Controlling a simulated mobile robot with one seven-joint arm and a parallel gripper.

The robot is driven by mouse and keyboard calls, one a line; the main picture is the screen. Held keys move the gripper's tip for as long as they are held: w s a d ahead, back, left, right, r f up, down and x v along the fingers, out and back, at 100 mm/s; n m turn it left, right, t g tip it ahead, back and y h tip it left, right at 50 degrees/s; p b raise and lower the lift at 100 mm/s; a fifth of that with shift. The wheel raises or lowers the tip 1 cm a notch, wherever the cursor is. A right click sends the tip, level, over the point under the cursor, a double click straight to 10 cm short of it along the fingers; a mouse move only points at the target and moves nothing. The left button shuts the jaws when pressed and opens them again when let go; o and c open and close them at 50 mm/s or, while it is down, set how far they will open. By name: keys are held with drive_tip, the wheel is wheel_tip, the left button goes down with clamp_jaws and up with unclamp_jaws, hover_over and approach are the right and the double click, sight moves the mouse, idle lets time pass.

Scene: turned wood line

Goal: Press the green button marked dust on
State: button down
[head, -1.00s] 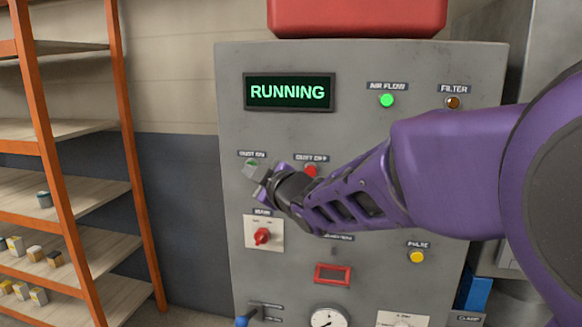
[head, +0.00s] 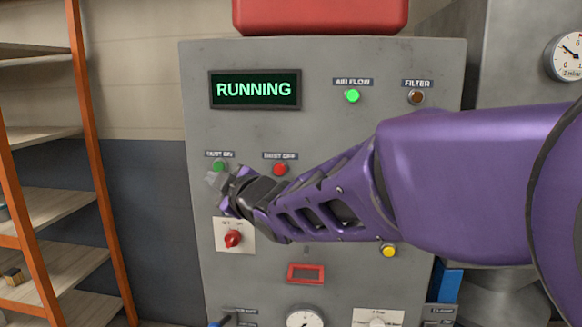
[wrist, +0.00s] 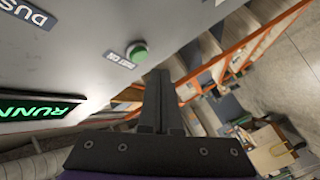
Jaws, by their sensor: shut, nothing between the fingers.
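The green button (head: 219,166) under the "DUST ON" label is on the upper left of the grey panel (head: 330,130). It also shows clearly in the wrist view (wrist: 139,53), standing out from the panel. My gripper (head: 216,180) is shut and empty. In the head view its tips are just below and left of the green button. In the wrist view the fingers (wrist: 158,80) are beside the button, with a gap between them. The display (head: 255,89) reads "RUNNING" in green, and the "AIR FLOW" lamp (head: 352,96) is lit green.
A red button (head: 280,169) marked "DUST OFF" is right of the green one. An orange-framed shelf (head: 85,130) stands at the left.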

drive_tip(key=s+b, duration=0.1)
drive_tip(key=s, duration=0.1)
drive_tip(key=s+r+b, duration=0.1)
drive_tip(key=s, duration=0.1)
drive_tip(key=shift+a, duration=0.15)
idle(0.5)
